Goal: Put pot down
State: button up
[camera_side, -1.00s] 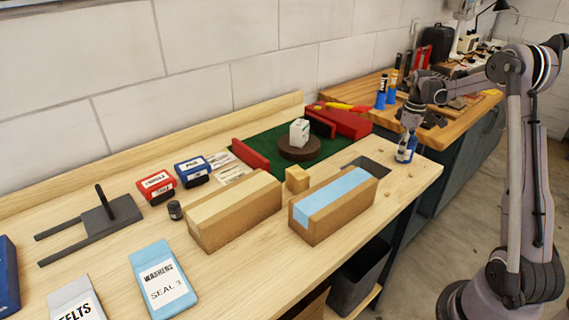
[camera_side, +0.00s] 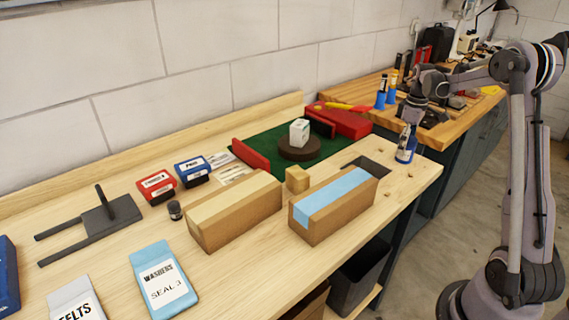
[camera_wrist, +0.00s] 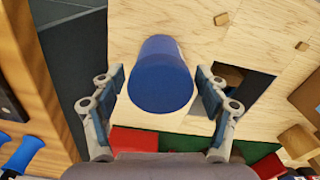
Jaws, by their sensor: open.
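The blue pot (camera_side: 405,150) stands upright on the right end of the light wood bench (camera_side: 418,180), close to the dark square opening. It has a pale label on its side. In the wrist view the blue top of the pot (camera_wrist: 162,88) lies between my fingers. My gripper (camera_side: 410,122) is just above the pot in the side view. In the wrist view my gripper (camera_wrist: 160,76) is open, with one finger on each side of the pot and gaps on both sides. It does not grip the pot.
The dark opening (camera_side: 368,164) in the bench is left of the pot. A cardboard box with blue tape (camera_side: 333,205) stands nearer the camera. A red vise-like block (camera_side: 342,120) and green mat (camera_side: 270,143) lie behind. A second bench (camera_side: 450,128) holds blue bottles.

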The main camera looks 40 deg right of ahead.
notch_tip(320, 180, up, 10)
jog(key=s+a+t, duration=0.1)
jog(key=a, duration=0.8)
jog(key=s+a+r+m+t, duration=0.1)
jog(key=a+t, duration=0.1)
jog(key=a, duration=0.8)
jog(key=s+a+t+h, duration=0.1)
jog(key=a, duration=0.8)
jog(key=shift+s+a+r+t, duration=0.15)
jog(key=shift+a+r+t, duration=0.15)
jog(key=shift+r, duration=0.1)
jog(key=s+a+f+t, duration=0.1)
jog(key=s+a, duration=0.1)
jog(key=s+a+f, duration=0.1)
jog(key=a+f, duration=0.1)
jog(key=a, duration=0.1)
jog(key=s+a+f+m+t+y, duration=0.1)
jog(key=s+a+f, duration=0.1)
jog(key=a, duration=0.1)
jog(key=shift+s+a+t, duration=0.2)
jog(key=shift+s+t, duration=0.1)
jog(key=shift+s, duration=0.05)
